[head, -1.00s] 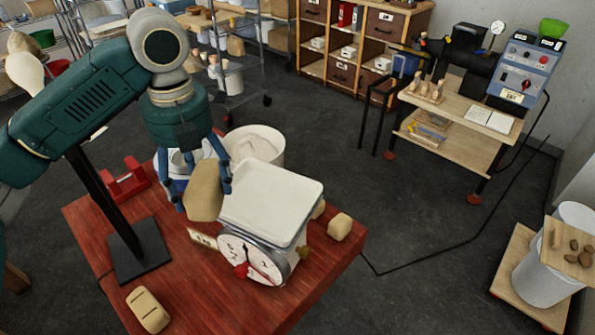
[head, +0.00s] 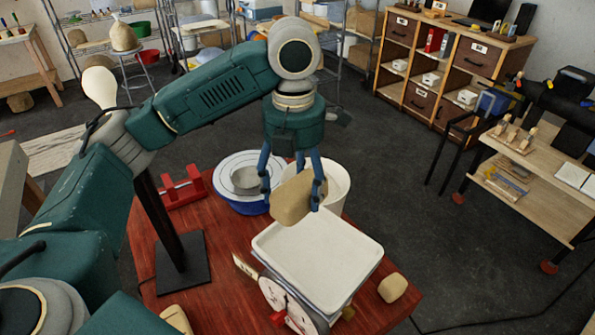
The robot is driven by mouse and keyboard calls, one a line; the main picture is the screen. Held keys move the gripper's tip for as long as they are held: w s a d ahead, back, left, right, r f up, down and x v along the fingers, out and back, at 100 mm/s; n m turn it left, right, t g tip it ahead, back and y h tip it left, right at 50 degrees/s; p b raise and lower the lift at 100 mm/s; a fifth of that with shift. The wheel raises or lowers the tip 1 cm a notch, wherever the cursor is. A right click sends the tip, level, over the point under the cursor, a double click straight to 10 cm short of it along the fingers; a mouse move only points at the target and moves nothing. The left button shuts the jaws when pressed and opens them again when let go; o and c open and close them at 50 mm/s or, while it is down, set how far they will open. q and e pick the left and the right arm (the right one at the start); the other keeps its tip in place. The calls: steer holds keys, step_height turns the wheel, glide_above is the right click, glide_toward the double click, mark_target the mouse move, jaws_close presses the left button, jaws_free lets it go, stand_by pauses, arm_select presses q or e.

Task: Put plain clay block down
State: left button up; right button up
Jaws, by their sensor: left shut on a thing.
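My left gripper (head: 291,192) points down, its blue fingers closed on a tan clay block (head: 292,199). The block hangs tilted near the far left edge of the scale's white tray (head: 318,262), in front of a white bucket (head: 335,183). I cannot tell whether it touches the tray. The tray is empty. The scale's round dial (head: 285,303) faces the near side and is cut by the lower frame edge. A smaller clay lump (head: 393,287) lies on the red table right of the scale. My right gripper is out of view.
The red wooden table (head: 222,268) has bare room left of the scale. A blue-rimmed basin (head: 232,196) with a grey bowl (head: 246,180) stands behind. A red stand (head: 184,190), a black post base (head: 183,265) and a tan block (head: 175,320) occupy the left side.

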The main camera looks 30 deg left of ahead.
arm_select(q)
steer(key=shift+w+f+p, duration=0.15)
steer(key=shift+f+p, duration=1.2)
steer(key=shift+f, duration=4.55)
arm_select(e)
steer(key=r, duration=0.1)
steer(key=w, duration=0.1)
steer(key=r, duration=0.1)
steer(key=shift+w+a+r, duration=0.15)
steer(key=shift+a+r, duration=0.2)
